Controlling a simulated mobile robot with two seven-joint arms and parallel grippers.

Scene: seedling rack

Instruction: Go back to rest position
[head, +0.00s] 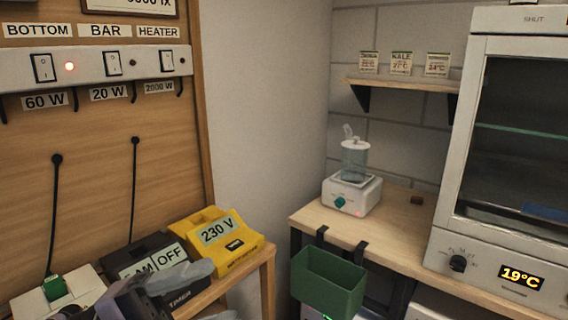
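A grey and dark piece that looks like part of my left arm and gripper (135,297) shows at the bottom left edge, in front of the black timer box (140,252). It is cut off by the frame, and I cannot make out whether its fingers are open or shut, or whether they hold anything. My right gripper is not in view.
A wooden panel with a switch strip (100,66) stands left. A yellow 230 V box (222,240) sits on the low shelf. Right, a bench (390,232) carries a humidifier (352,190) and a glass-door cabinet (520,130); a green bin (328,283) hangs at its front.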

